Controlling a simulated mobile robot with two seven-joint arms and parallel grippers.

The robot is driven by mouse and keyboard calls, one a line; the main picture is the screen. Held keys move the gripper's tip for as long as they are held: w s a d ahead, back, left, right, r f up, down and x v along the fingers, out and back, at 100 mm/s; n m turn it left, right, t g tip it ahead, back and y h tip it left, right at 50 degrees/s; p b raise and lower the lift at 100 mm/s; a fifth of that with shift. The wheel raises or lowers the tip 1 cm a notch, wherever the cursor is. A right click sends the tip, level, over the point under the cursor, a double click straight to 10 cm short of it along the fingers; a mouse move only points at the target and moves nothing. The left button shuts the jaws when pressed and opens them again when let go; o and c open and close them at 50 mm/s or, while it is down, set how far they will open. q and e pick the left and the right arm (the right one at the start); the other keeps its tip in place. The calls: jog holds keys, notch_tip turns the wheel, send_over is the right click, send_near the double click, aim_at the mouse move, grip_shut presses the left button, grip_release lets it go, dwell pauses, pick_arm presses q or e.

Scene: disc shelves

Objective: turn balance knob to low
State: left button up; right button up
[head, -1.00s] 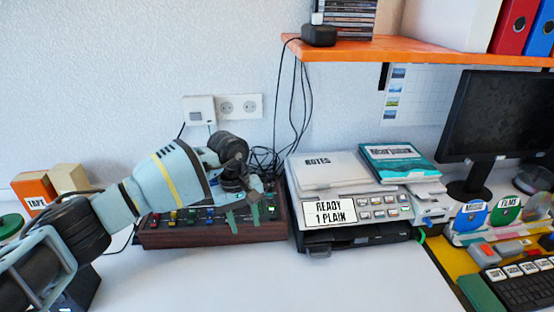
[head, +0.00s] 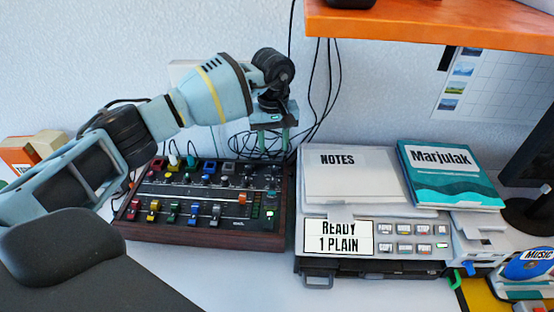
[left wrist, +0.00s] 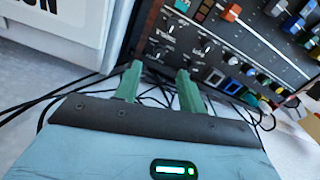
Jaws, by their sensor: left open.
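A dark mixer with wooden sides (head: 195,236) lies on the desk with several coloured faders and small knobs. My left gripper (head: 273,146) is open and empty, fingers pointing down over the mixer's far right corner. In the left wrist view its two green fingertips (left wrist: 159,72) are apart, near the mixer panel (left wrist: 180,38), where several small dark knobs with white marks show. I cannot read which is the balance knob or its setting. An orange fader cap (left wrist: 232,12) shows farther along the panel. My right gripper is not in view.
A printer-like machine (head: 338,237) with notes (head: 350,178) and a teal book (head: 450,175) stands right of the mixer. Black cables (head: 238,145) lie behind it. An orange shelf (head: 430,25) hangs at upper right.

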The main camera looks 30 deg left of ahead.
aim_at(274, 168)
pick_arm(q)
jog(key=shift+f, duration=3.9)
grip_shut()
